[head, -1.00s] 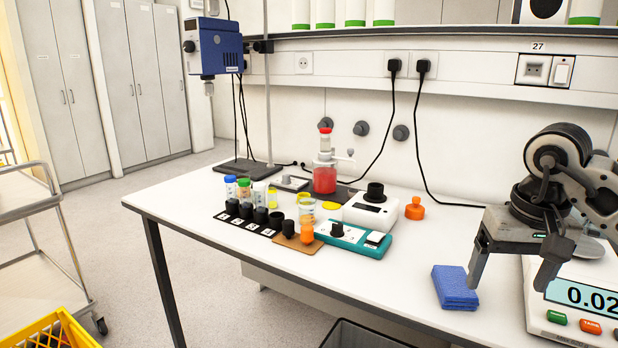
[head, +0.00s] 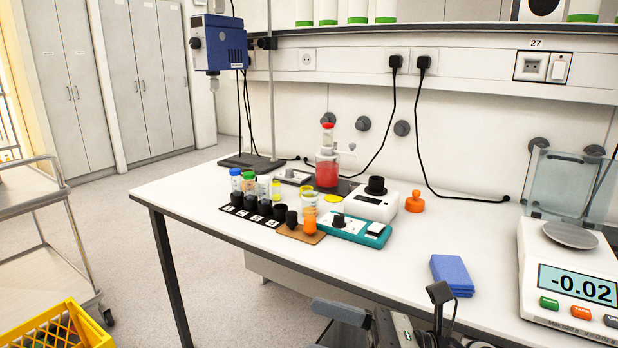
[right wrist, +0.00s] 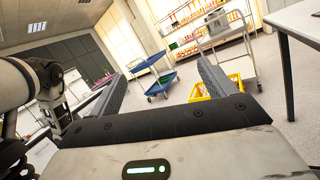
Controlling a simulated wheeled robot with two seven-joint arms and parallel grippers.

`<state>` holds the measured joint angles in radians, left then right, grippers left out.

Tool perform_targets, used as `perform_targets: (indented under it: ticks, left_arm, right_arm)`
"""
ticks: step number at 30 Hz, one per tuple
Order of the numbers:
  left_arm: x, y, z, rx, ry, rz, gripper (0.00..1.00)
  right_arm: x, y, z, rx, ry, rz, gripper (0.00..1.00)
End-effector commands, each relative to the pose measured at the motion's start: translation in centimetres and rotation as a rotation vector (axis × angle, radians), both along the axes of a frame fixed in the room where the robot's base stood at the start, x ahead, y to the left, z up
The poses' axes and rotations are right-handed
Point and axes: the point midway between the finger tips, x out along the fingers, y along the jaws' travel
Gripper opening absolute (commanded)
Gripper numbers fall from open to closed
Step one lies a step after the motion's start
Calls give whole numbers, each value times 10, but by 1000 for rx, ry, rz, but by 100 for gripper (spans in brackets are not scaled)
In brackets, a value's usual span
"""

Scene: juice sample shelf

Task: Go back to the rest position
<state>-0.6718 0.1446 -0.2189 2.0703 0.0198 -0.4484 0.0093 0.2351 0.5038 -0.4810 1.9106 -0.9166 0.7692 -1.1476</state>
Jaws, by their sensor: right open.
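My right gripper (head: 388,308) shows at the bottom edge of the head view, in front of the bench (head: 190,205) and below its top. It is open and holds nothing. In the right wrist view its two fingers (right wrist: 162,85) stand wide apart with only the room between them. My left gripper does not show in the head view. A part of my arm shows at the left of the right wrist view.
On the bench are a balance (head: 572,262) reading -0.02, a blue cloth (head: 452,272), a teal device (head: 345,230) and several vials in a row. A yellow crate (head: 60,330) and a cart (head: 30,225) stand left. Floor between cart and bench is clear.

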Motion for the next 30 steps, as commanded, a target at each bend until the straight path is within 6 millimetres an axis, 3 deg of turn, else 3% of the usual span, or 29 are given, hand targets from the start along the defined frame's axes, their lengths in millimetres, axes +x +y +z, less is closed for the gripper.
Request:
perform_targets:
  ticks: [1,2,5,6,9,12,15,20,21,30]
  left_arm:
    - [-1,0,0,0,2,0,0]
    - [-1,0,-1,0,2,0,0]
    - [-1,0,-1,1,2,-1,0]
    - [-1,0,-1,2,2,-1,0]
    - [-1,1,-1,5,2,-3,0]
    - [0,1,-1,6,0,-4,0]
    - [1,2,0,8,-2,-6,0]
    - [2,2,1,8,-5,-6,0]
    - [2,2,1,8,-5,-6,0]
    - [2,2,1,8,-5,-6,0]
  right_arm:
    - [6,-7,-7,172,274,-68,83]
    - [12,-15,-12,279,441,-110,83]
    - [26,-48,-55,646,1003,-238,83]
    - [27,-63,-82,802,1225,-289,83]
    - [10,-92,-150,1153,1676,-400,83]
    - [-23,-108,-207,1450,1999,-497,83]
    - [-57,-115,-247,1684,2213,-578,83]
    - [-92,-118,-278,1902,2379,-656,83]
    - [-96,-118,-281,-1922,-2390,662,83]
    - [-98,-118,-283,-1915,-2375,659,83]
